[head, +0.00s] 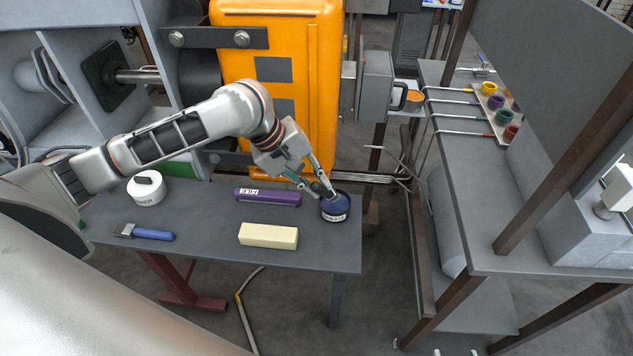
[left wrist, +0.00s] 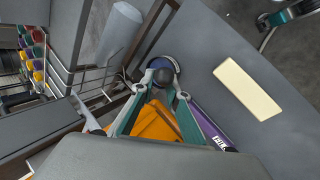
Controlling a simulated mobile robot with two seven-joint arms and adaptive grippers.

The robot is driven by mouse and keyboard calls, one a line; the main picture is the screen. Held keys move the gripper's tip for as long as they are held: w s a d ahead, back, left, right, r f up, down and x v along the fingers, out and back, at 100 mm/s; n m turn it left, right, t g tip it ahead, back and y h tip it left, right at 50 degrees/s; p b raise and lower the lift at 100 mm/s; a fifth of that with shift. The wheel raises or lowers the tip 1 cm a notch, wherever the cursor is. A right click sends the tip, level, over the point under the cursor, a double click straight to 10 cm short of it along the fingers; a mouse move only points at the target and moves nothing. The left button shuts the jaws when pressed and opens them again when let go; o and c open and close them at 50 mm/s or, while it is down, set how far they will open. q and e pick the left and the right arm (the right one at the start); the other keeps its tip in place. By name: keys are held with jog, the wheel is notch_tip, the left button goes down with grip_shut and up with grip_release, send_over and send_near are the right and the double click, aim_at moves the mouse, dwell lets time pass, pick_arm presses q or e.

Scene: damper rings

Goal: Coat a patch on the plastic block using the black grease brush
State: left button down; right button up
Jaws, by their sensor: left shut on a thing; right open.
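My left gripper (head: 323,188) is shut on a dark round knob, which I take for the black grease brush's handle (left wrist: 163,76). The brush is at the blue round pot (head: 335,208), which has a white label and stands at the table's right end. The brush's lower part is hidden. The pot also shows between the fingers in the left wrist view (left wrist: 174,64). The cream plastic block (head: 268,236) lies flat near the front edge, left of the pot, apart from the gripper. Only the fingertips of my right gripper (head: 455,352) show at the bottom edge, spread and empty.
A purple bar with a white label (head: 267,197) lies behind the block. A white pot with a black knob (head: 147,190) and a blue-handled tool (head: 147,232) are at the table's left. An orange machine (head: 285,30) stands behind. A shelf (head: 475,190) stands right, across a gap.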

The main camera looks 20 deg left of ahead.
pick_arm(q)
jog(key=shift+f, duration=0.45)
dwell(0.7)
jog(key=shift+r, duration=3.55)
jog(key=shift+f, duration=0.1)
